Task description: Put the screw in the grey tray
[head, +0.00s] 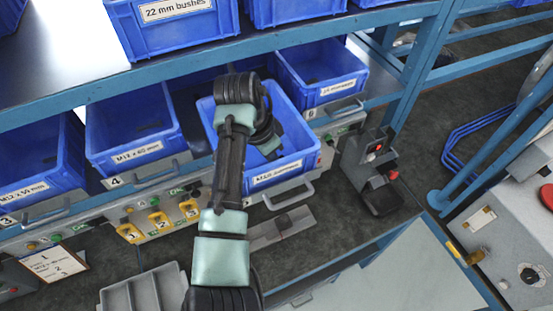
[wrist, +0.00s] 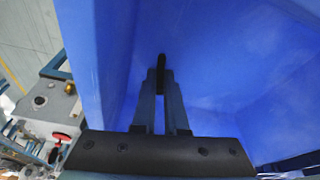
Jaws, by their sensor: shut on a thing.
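My gripper (wrist: 162,100) is inside a blue bin, its two fingers shut on a small dark piece, which I take to be the screw (wrist: 162,72); only part of it shows between the fingertips. In the head view my arm reaches over the front of the blue bin (head: 290,168), and the fingertips and screw cannot be made out there. The grey tray (head: 122,299), with raised dividers, lies on the bench at the bottom left of the head view, partly cut off by the frame and near my arm.
More blue bins (head: 130,130) stand in a row, with a shelf of bins (head: 175,25) above. Yellow number tags (head: 160,222) and a grey plate (head: 283,228) are in front. A grey device with a red button (head: 375,170) stands right of the bin.

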